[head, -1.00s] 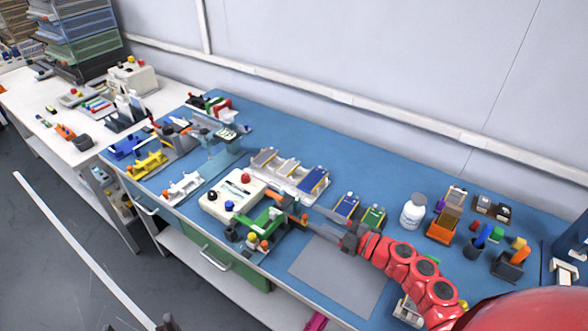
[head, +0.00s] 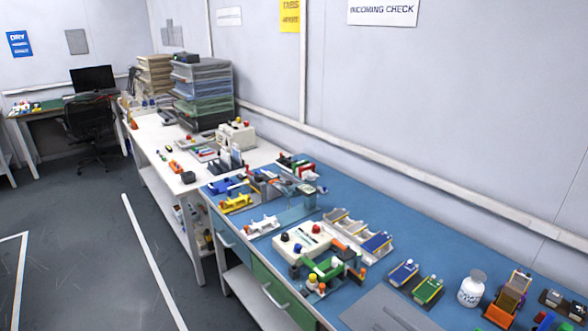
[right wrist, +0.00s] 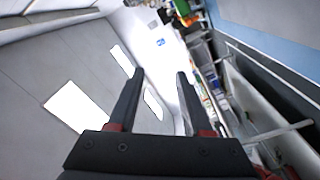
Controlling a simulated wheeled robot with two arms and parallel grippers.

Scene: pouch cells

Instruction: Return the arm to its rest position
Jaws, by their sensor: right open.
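My right gripper (right wrist: 160,74) shows in the right wrist view with its two dark fingers apart and nothing between them. On the blue bench, a blue pouch cell (head: 403,273) and a green pouch cell (head: 428,290) lie side by side. A pale slotted tray (head: 343,219) holds another blue cell (head: 377,243) in its right end. My left gripper is not in view.
A white bottle (head: 471,290) and an orange holder (head: 508,303) stand right. A white bench (head: 160,142) with stacked bins (head: 203,90) lies beyond.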

